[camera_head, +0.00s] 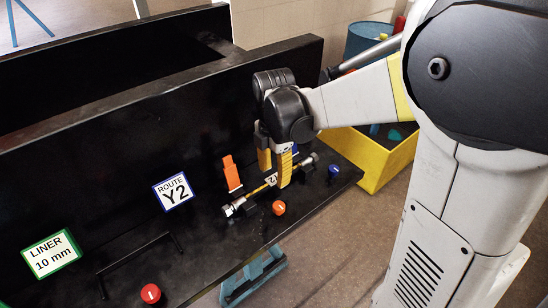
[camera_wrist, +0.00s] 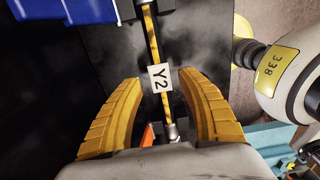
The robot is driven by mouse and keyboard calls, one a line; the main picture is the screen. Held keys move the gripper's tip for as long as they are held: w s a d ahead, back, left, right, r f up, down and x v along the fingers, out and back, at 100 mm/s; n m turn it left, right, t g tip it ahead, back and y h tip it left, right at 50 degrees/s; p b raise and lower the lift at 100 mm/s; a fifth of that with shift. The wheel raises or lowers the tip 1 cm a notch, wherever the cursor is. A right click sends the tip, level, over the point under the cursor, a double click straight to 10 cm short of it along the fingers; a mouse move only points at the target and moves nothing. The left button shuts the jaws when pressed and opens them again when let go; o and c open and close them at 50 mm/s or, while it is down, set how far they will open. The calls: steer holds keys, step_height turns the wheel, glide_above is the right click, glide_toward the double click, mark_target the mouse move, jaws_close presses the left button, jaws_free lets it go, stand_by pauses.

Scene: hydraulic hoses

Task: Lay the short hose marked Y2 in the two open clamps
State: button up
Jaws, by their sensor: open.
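The short hose (camera_head: 244,201), yellow and black with metal end fittings, lies along the black ledge. Its white Y2 tag (camera_wrist: 160,77) shows in the wrist view. My gripper (camera_head: 274,178) is open, its yellow fingers on either side of the hose near the tag. In the wrist view, gaps show between the hose and both fingers (camera_wrist: 160,95). An orange clamp lever (camera_head: 232,174) stands upright by the hose's left end. A blue clamp part (camera_head: 295,149) shows behind my gripper, mostly hidden. I cannot tell whether the hose is fully seated in the clamps.
An orange knob (camera_head: 279,208) and a blue knob (camera_head: 334,172) stand in front of the hose. A black handle (camera_head: 140,262) and red button (camera_head: 151,293) are at the lower left. The ROUTE Y2 sign (camera_head: 174,191) is on the panel. A yellow bin (camera_head: 370,170) stands right.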

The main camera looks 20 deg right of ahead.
step_height(320, 180, up, 10)
stand_by(0.3)
steer(key=shift+f, duration=0.1)
steer(key=m+t+b, duration=0.3)
steer(key=m, duration=0.7)
glide_toward(275, 181)
steer(key=s, duration=0.4)
steer(key=s+f+m+t, duration=0.1)
steer(key=m, duration=0.3)
steer(key=s+f+m+t+b, duration=0.1)
steer(key=s+m, duration=0.1)
steer(key=m, duration=0.1)
steer(key=s+f+m+t+b, duration=0.1)
steer(key=s+m+t, duration=0.1)
steer(key=m, duration=0.2)
steer(key=shift+s+f+m, duration=0.2)
steer(key=shift+m, duration=0.1)
